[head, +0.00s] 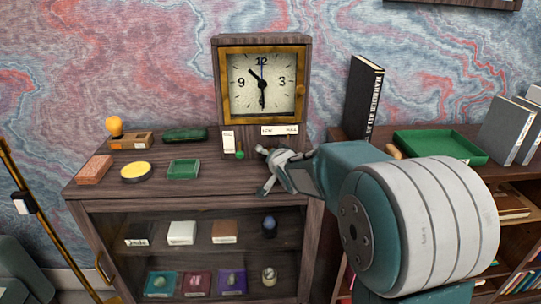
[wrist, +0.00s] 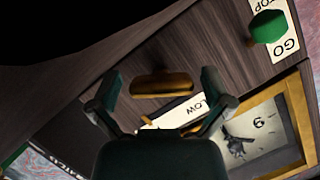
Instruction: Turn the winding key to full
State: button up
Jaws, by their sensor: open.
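A wooden clock (head: 263,90) with a brass-framed dial stands on the cabinet against the wall. Below the dial is a white strip (head: 279,130) marked LOW and FULL; its LOW end (wrist: 190,112) also shows in the wrist view. The brass winding key (wrist: 161,84) shows in the wrist view as a bar in the space between my fingers. My gripper (wrist: 161,74) is open around it, with gaps visible at both sides. In the head view my gripper (head: 262,171) is in front of the clock's base and hides the key.
A green knob (head: 240,154) sits by a STOP/GO label (head: 228,141), just left of my gripper. A green dish (head: 184,169), yellow disc (head: 136,171) and brick (head: 94,169) lie left. A black book (head: 363,98) and green tray (head: 440,146) are right.

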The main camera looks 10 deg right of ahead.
jog(key=v, duration=1.2)
jog(key=shift+f, duration=0.1)
